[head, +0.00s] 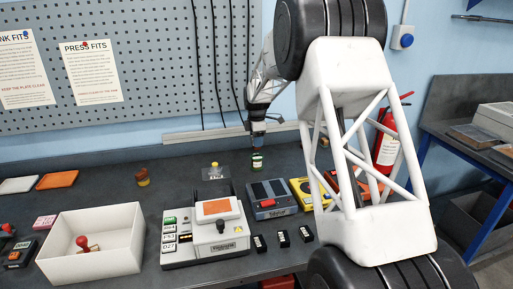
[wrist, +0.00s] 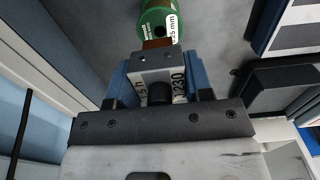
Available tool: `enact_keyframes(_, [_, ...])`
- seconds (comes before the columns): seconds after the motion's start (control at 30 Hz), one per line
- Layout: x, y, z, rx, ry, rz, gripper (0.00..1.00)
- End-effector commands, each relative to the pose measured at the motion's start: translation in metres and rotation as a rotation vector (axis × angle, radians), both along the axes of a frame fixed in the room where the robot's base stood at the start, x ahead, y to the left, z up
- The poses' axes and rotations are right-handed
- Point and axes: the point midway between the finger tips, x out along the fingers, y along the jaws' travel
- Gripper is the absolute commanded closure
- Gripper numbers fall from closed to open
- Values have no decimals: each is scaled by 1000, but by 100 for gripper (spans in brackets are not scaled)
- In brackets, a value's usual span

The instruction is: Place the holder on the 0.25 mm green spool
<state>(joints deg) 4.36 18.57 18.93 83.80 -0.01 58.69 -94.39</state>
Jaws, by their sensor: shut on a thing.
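The green spool (head: 257,161) stands on the bench below my gripper (head: 257,143). In the wrist view the green spool (wrist: 170,22) shows at the top, with a white label ending in "25 mm" and a dark centre hole. My gripper (wrist: 158,95) has blue fingers shut on the holder (wrist: 157,62), a grey block with a copper-coloured end and small printed labels. The copper end overlaps the near edge of the spool in the wrist view. I cannot tell whether they touch. In the head view the holder is too small to make out.
A grey-white device with an orange screen (head: 217,208), a blue-grey meter (head: 271,197) and a yellow meter (head: 302,189) stand in front. A white open box (head: 93,262) is at front left.

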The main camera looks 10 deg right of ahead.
Motion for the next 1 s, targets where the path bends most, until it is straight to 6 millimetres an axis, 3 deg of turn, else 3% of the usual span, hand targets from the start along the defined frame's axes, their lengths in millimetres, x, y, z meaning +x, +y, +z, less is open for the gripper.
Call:
enact_keyframes(0.2, [0, 0, -3, 0, 0, 0, 93])
enact_keyframes(0.53, [0, 0, -32, 0, 1, 0, 93])
enact_keyframes(1.0, [0, 0, -37, 0, -1, 0, 93])
